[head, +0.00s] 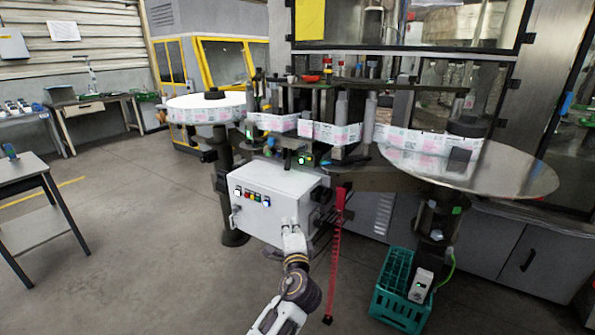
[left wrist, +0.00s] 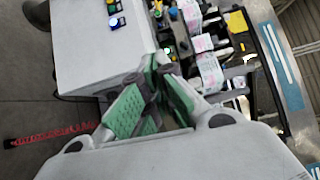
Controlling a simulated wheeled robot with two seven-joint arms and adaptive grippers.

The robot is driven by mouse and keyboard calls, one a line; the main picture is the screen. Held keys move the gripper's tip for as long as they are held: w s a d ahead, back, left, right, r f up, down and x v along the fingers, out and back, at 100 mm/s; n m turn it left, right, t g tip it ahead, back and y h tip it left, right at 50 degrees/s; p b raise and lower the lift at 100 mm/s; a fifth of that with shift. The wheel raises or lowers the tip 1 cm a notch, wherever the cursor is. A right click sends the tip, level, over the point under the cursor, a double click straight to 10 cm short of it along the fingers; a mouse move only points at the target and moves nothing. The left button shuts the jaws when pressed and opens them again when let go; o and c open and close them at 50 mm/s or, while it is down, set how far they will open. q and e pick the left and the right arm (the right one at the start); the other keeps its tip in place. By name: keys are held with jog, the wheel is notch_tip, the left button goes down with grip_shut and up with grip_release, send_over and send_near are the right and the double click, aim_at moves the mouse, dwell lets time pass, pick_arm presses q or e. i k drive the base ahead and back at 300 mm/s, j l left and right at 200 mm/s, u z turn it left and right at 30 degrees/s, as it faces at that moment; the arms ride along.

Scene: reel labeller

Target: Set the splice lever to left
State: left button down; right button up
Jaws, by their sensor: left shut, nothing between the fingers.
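The labeller (head: 330,130) stands across the middle of the head view, with a label web running between its two reels. I cannot clearly make out the splice lever in either view. My left gripper (head: 292,232) is in front of the white control box, below the web path. In the left wrist view its green-padded fingers (left wrist: 160,68) are together at the tips, with nothing seen between them. Dark parts of the labeller lie just past the tips; whether the fingers touch them I cannot tell. My right gripper is in neither view.
The white control box (head: 272,200) with coloured buttons is close to my left gripper. A red strip (head: 336,245) hangs to its right. A green crate (head: 400,298) stands on the floor below the right reel plate (head: 520,172).

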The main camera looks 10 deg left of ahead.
aim_at(288, 161)
jog(key=i, duration=1)
